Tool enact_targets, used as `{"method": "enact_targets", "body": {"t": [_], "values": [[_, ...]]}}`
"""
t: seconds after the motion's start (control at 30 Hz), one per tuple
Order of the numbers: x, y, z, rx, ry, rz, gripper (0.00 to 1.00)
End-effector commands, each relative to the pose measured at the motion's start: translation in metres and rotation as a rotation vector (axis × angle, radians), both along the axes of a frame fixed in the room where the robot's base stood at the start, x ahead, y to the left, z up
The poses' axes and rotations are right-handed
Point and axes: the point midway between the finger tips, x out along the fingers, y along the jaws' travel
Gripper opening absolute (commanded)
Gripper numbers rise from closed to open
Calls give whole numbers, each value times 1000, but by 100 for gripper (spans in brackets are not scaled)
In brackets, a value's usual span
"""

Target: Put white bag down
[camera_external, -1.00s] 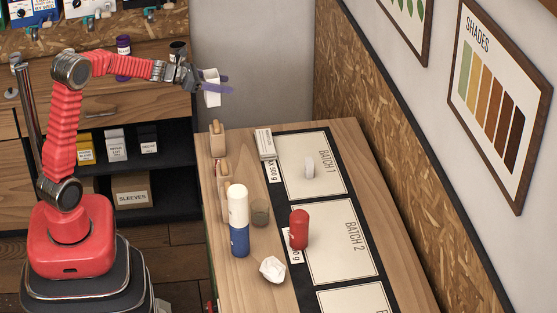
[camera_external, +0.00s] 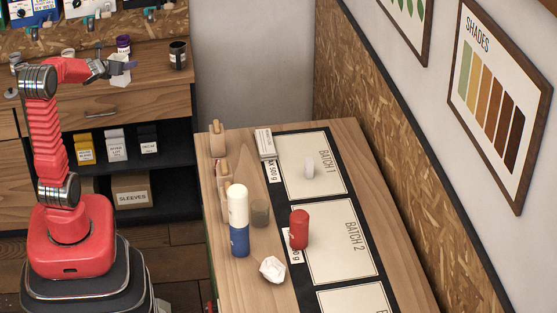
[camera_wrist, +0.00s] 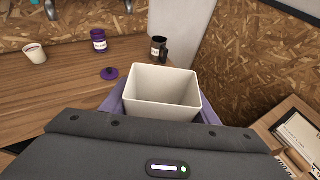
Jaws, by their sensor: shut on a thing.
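The white bag (camera_external: 120,83) is an open-topped, box-like white pouch. My gripper (camera_external: 128,66) is shut on it and holds it in front of the wooden counter at the back left. In the wrist view the white bag (camera_wrist: 162,90) sits upright between my purple fingers, with its rim open and its inside empty. Its underside is hidden, so I cannot tell how far it is above the counter.
The wooden counter (camera_wrist: 45,95) holds a white cup (camera_wrist: 36,55), a purple jar (camera_wrist: 99,41), a purple lid (camera_wrist: 110,73) and a dark canister (camera_wrist: 158,47). Labelled bags stand on the shelf below. The batch table (camera_external: 350,135) at the right carries several items.

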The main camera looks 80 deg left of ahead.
Motion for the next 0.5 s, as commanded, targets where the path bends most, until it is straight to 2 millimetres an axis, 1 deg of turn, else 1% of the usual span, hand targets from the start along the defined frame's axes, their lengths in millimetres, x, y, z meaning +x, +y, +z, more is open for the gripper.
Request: {"method": "enact_targets", "body": {"t": [0.03, 0.2, 0.4, 0.5], "values": [[-17, 1, -1, 0, -2, 38, 33], [-63, 0, -4, 0, -2, 142, 33], [-110, -7, -10, 1, -1, 249, 33], [-131, -11, -14, 0, -2, 296, 33]]}}
